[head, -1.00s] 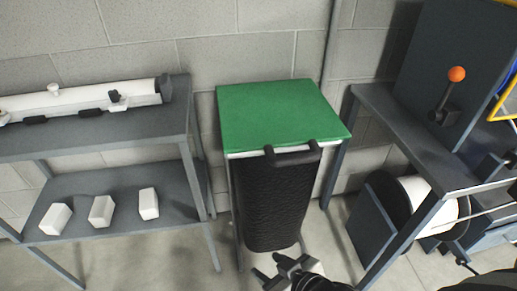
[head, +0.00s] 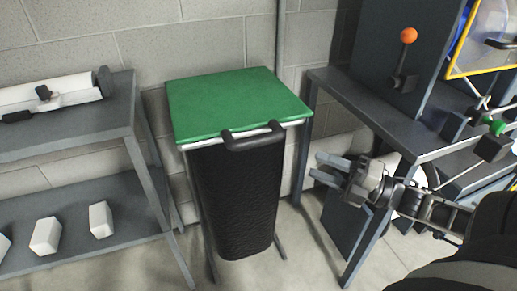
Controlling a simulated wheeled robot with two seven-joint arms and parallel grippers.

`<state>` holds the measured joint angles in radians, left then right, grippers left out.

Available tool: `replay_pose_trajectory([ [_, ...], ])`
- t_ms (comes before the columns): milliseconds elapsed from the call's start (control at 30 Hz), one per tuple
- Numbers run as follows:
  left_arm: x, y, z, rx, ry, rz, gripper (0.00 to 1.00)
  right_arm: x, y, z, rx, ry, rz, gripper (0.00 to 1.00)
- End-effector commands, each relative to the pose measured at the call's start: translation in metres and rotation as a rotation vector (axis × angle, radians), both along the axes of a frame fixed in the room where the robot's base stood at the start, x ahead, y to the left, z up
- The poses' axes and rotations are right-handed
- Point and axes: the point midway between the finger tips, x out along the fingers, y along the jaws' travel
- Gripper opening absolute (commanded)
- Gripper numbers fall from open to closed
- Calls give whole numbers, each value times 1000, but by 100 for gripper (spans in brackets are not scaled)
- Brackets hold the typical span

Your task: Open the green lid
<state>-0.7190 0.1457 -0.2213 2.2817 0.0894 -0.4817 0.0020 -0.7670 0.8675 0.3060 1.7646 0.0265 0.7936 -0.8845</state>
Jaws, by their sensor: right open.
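The green lid (head: 238,101) lies flat and closed on top of a black textured bin (head: 238,200). A dark handle (head: 253,136) sticks out from the lid's front edge. My right gripper (head: 326,170) is open and empty, to the right of the bin and lower than the handle, with its fingers pointing left. It is apart from the lid and the handle. My left gripper is not in view.
A grey shelf unit (head: 85,123) with white blocks (head: 46,236) stands at the left. A grey bench (head: 365,110) with an orange-knobbed lever (head: 408,36) stands close on the right. Bare floor shows in front of the bin.

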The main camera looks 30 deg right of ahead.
Motion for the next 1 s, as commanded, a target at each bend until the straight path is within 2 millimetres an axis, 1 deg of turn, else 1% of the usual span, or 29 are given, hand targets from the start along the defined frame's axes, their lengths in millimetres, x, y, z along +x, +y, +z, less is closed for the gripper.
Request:
replay_pose_trajectory([
  [167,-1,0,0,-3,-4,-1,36,16,10,6,-10,-22,13,44],
  [400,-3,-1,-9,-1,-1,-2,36,59,37,13,-10,-22,12,44],
  [700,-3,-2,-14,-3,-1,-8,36,104,65,20,-7,-19,10,44],
  [833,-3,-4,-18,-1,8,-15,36,118,74,22,-8,-16,8,44],
  [1000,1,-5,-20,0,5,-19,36,129,81,24,-7,-14,8,44],
])
